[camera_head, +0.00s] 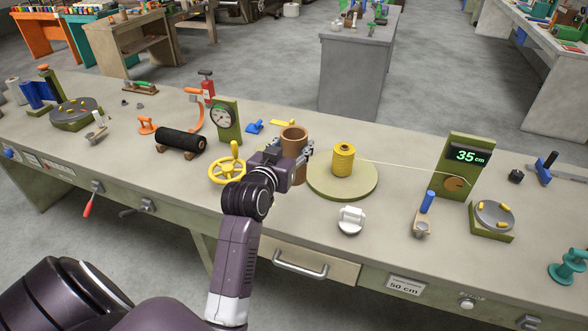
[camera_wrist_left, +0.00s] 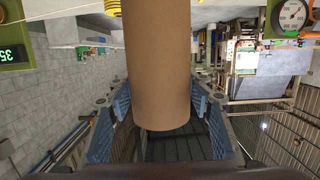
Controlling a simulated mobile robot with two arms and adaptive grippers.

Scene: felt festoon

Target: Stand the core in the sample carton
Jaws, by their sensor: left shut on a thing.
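The core is a brown, hollow cardboard-coloured tube (camera_head: 294,140), upright near the middle of the bench. It also fills the middle of the left wrist view (camera_wrist_left: 158,65). My left gripper (camera_head: 296,158) is shut on it from the near side, with blue finger pads on both sides of the tube in the wrist view. I cannot tell whether the core's foot touches the bench. I cannot make out a sample carton in either view. My right gripper is not in view.
A round board (camera_head: 365,187) with a yellow spool (camera_head: 343,158) stands close to the core's right. A yellow handwheel (camera_head: 227,171) is at its left, with a green dial gauge (camera_head: 225,122) behind. A white clamp-like object (camera_head: 351,219) lies nearer the front edge.

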